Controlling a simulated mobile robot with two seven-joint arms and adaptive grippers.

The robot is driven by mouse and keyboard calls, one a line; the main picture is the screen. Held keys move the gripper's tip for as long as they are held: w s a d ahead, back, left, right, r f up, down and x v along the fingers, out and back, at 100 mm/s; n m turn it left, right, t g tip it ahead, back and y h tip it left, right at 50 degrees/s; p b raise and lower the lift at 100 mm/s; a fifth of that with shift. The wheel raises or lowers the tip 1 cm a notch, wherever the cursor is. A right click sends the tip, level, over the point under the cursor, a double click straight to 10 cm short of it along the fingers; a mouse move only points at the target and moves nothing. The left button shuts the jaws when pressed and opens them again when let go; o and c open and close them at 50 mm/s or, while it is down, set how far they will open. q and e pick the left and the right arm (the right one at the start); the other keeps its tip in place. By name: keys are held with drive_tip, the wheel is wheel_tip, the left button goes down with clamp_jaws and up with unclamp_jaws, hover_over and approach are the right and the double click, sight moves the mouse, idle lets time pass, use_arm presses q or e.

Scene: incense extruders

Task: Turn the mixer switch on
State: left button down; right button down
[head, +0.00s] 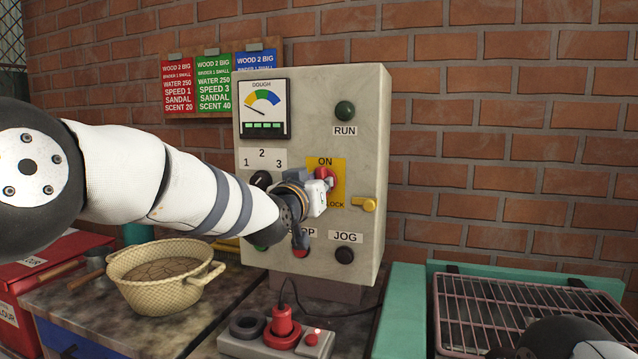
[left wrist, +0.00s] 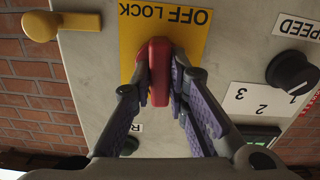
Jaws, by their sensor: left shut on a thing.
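The grey mixer control box (head: 310,105) stands against the brick wall. Its red switch handle (head: 325,173) sits on a yellow plate (head: 341,178) with ON above and LOCK below. My left gripper (head: 318,190) is at the switch and hides part of it. In the left wrist view, which is upside down, the red handle (left wrist: 159,72) stands upright between the purple-padded fingers of my left gripper (left wrist: 158,90), which is shut on it. OFF LOCK reads clear there, while ON is hidden. A dark and white part of my right arm shows at the lower right; its jaws cannot be made out.
A yellow lever (head: 364,204) sticks out right of the switch. A black selector knob (head: 261,180) is to the left. RUN (head: 345,111) and JOG (head: 345,255) buttons are nearby. A woven basket (head: 160,275) and a pink rack (head: 500,310) flank the box.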

use_arm(q)
drive_tip(key=shift+r+m, duration=0.15)
drive_tip(key=shift+m, duration=0.55)
drive_tip(key=c, duration=1.6)
unclamp_jaws()
drive_tip(key=shift+o, duration=0.2)
drive_tip(key=v, duration=1.2)
